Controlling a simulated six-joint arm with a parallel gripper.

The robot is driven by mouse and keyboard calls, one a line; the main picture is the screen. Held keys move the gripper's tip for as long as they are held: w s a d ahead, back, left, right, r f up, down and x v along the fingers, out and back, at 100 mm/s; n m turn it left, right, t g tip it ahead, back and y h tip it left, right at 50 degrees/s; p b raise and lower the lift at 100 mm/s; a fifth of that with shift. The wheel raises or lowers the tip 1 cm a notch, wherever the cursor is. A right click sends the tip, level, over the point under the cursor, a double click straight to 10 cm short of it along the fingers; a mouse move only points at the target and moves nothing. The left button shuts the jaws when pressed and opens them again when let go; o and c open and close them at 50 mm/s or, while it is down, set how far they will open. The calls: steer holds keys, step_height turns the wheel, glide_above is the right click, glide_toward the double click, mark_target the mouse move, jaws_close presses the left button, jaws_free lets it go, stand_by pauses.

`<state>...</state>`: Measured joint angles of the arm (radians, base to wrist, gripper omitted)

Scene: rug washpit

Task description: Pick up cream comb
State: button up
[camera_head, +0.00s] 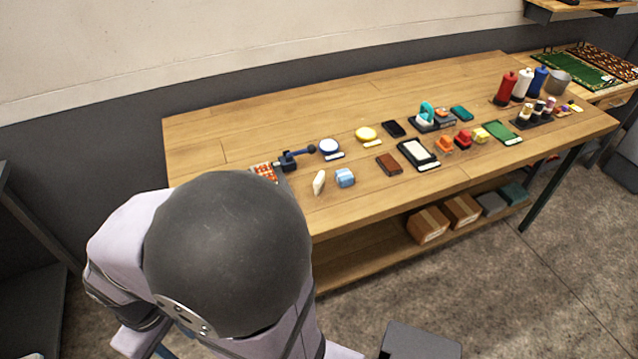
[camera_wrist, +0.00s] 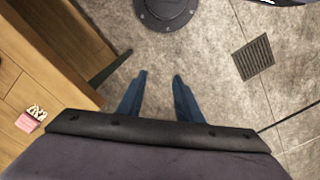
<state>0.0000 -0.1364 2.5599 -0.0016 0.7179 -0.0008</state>
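A small cream piece (camera_head: 319,182), which looks like the cream comb, is at the front left of the wooden table in the head view, just left of a light blue block (camera_head: 345,178). Its teeth cannot be made out there. In the wrist view, a small cream toothed shape (camera_wrist: 37,112) shows at the left edge on wood, beside a pinkish block; I cannot tell if it is the same piece. My gripper (camera_wrist: 160,74) is open, its two blue fingers apart with only floor between them. It is away from the cream piece, and my arm mostly hides it in the head view.
Boxes (camera_head: 428,224) sit on the shelf below. The table's back left is clear.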

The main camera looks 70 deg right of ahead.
mark_target(319, 177)
steer(key=shift+o, duration=0.4)
